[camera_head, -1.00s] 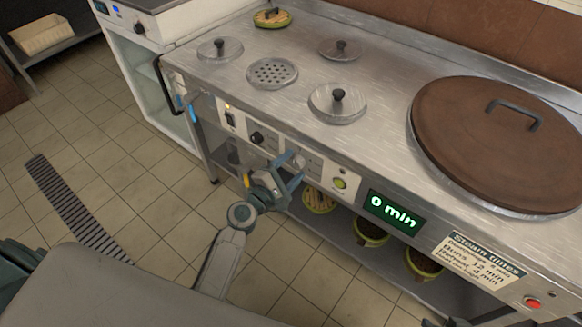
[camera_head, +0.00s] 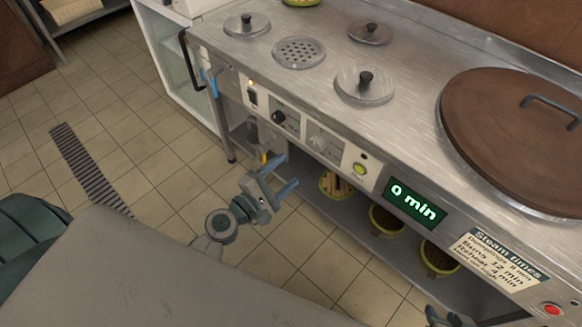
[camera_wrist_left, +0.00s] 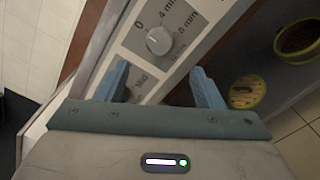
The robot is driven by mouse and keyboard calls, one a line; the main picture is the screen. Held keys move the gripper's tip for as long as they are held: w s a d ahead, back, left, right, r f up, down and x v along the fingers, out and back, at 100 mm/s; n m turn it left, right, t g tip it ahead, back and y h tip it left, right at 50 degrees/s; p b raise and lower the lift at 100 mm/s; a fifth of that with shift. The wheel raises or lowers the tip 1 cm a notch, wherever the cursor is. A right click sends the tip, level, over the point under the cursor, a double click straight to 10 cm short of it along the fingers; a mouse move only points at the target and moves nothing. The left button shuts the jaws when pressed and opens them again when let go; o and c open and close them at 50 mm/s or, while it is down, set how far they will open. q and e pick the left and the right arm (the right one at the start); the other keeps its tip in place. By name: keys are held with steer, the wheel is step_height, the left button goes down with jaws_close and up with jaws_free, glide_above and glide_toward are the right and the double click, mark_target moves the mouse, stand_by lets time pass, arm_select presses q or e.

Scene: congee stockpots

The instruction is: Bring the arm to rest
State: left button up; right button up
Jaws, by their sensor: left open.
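My left gripper (camera_head: 285,178) is open and empty. In the head view it hangs in front of the steel counter, apart from the control panel and a little below it. In the left wrist view its two blue fingers (camera_wrist_left: 160,72) are spread, with a silver timer knob (camera_wrist_left: 159,40) beyond them and nothing between them. That knob (camera_head: 317,143) also shows on the panel in the head view. My right gripper (camera_head: 442,318) shows only in part at the bottom edge, and its jaws cannot be made out.
The steel counter (camera_head: 290,83) carries small lids and a large brown lid (camera_head: 520,130). The display (camera_head: 413,203) reads 0 min. Several pots, one being a green-rimmed pot (camera_head: 386,220), stand on the lower shelf. Tiled floor (camera_head: 150,150) lies open at left.

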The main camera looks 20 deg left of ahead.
arm_select(q)
steer(key=shift+s, duration=0.1)
stand_by(0.5)
